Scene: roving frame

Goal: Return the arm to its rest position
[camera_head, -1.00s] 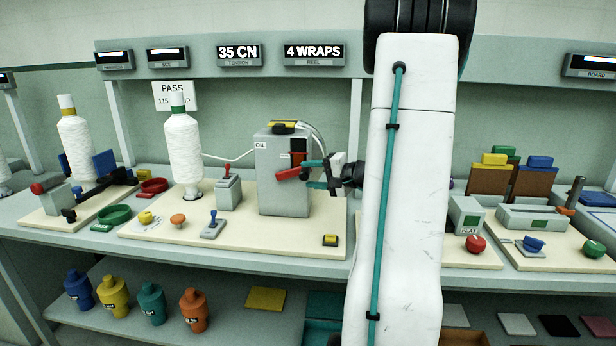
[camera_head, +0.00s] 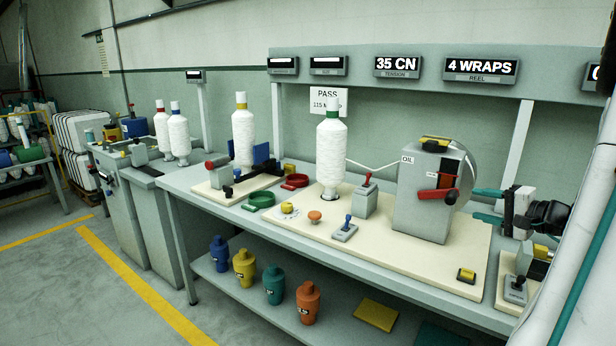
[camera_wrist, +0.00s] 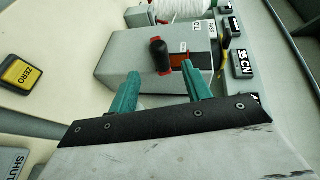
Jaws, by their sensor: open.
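My gripper (camera_head: 489,206) is at the right of the head view, its two teal fingers apart and pointing left toward the grey machine marked OIL (camera_head: 424,205). A clear gap shows between the fingertips and the machine's red lever (camera_head: 434,194). In the wrist view my gripper (camera_wrist: 160,72) is open, with nothing between its fingers. The lever's dark end (camera_wrist: 160,57) shows beyond the fingertips there, in front of the grey housing (camera_wrist: 125,57). Part of my arm fills the right edge of the head view.
White thread cones (camera_head: 331,158) stand on the bench left of the machine. A yellow button box (camera_head: 467,275) sits on the pale board's front right. Several coloured bottles (camera_head: 308,302) stand on the lower shelf. The floor at left is open, with yellow lines (camera_head: 140,285).

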